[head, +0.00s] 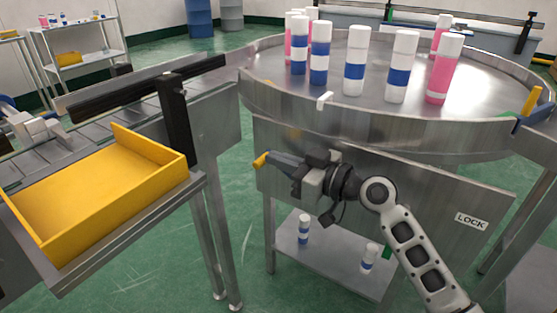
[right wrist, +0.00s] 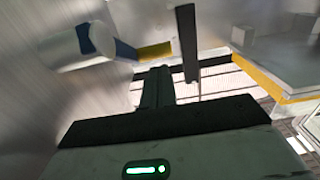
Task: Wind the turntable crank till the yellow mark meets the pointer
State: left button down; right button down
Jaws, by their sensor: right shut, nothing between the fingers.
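The round steel turntable (head: 390,125) stands at the right of the head view. Below its near rim is the crank, with a yellow grip (head: 261,159) at its left end. In the right wrist view, a blue crank arm (right wrist: 123,50) runs from a pale cylinder to the yellow grip (right wrist: 155,51). My right gripper (head: 291,170) is shut and empty close to the crank; I cannot tell whether it touches. A white tab (head: 324,100) sits on the near rim. A yellow peg (head: 531,100) stands on a blue bracket at the right rim. I cannot tell mark from pointer. My left gripper is out of view.
Several white cans (head: 402,66) with blue or pink bands stand on the turntable. A yellow tray (head: 95,195) and a dark rail (head: 145,85) are at the left. A LOCK label (head: 471,221) is on the front panel. A lower shelf (head: 330,266) holds two cans.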

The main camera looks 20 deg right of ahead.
jog(key=shift+w+a+f, duration=0.2)
jog(key=shift+f, duration=0.05)
